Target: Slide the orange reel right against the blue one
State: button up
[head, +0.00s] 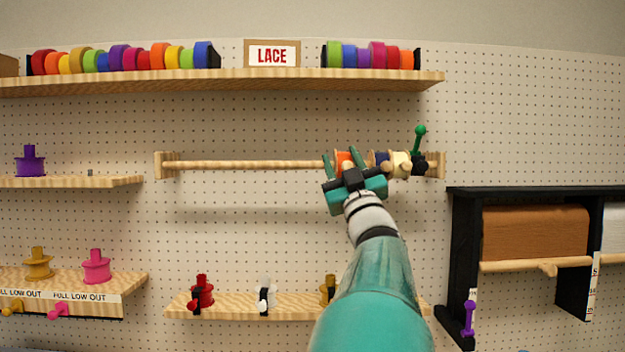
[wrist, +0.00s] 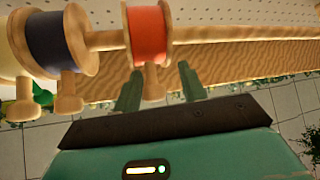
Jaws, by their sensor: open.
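The orange reel (head: 343,157) sits on the wooden rod (head: 240,164), and shows at the top of the wrist view (wrist: 150,36). The blue reel (head: 381,158) is to its right in the head view; in the wrist view it (wrist: 55,42) is to the left. A short bare stretch of rod separates the two reels. My gripper (head: 340,154) is open at the orange reel. In the wrist view its fingers (wrist: 158,86) stand either side of the wooden peg (wrist: 153,80) below the orange reel, with space on both sides of the peg.
A cream reel (head: 400,163) sits right of the blue one, near a green-knobbed black clamp (head: 419,150) at the rod's right end. The rod is bare left of the orange reel. A shelf of ribbon rolls (head: 230,80) runs above, and a spool shelf (head: 240,306) lies below.

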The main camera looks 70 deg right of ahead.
jog(key=v, duration=1.3)
jog(key=shift+s+f, duration=0.15)
jog(key=shift+s, duration=0.05)
jog(key=shift+a, duration=0.1)
